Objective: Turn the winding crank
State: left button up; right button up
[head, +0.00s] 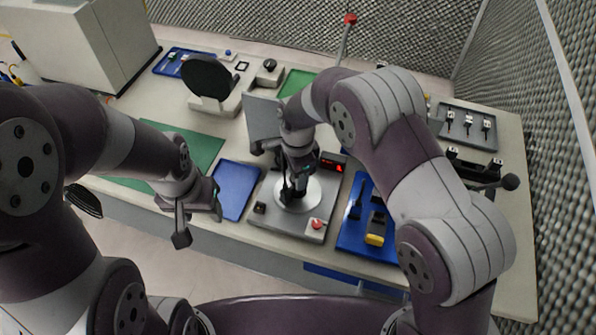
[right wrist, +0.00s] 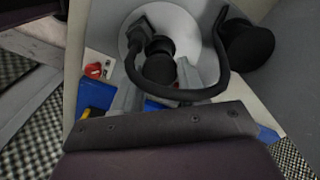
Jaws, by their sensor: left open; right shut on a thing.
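A grey device (head: 260,222) stands on the bench in front of me, with a white round disc (head: 312,198) on top. The disc also shows in the right wrist view (right wrist: 185,22). My right gripper (head: 293,190) points down over the disc and is shut on a black crank handle (right wrist: 158,62), which sits between its grey fingers in the right wrist view. The gripper and arm hide most of the crank in the head view. My left gripper (head: 190,222) is open and empty, left of the device, by the bench's front edge.
The device carries a red display (head: 331,165) and a red button (head: 317,224). A blue tray (head: 350,240) with a yellow block stands close at its right, a blue mat (head: 236,188) at its left. A lever with a black knob (head: 510,182) stands far right.

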jog(key=shift+r+n, duration=0.1)
jog(key=shift+n, duration=2.8)
jog(key=shift+n+p, duration=0.3)
jog(key=shift+n, duration=14.3)
jog(key=shift+a+n, duration=0.1)
jog(key=shift+n, duration=2.7)
jog(key=shift+w+n, duration=0.1)
jog(key=shift+n, duration=2.9)
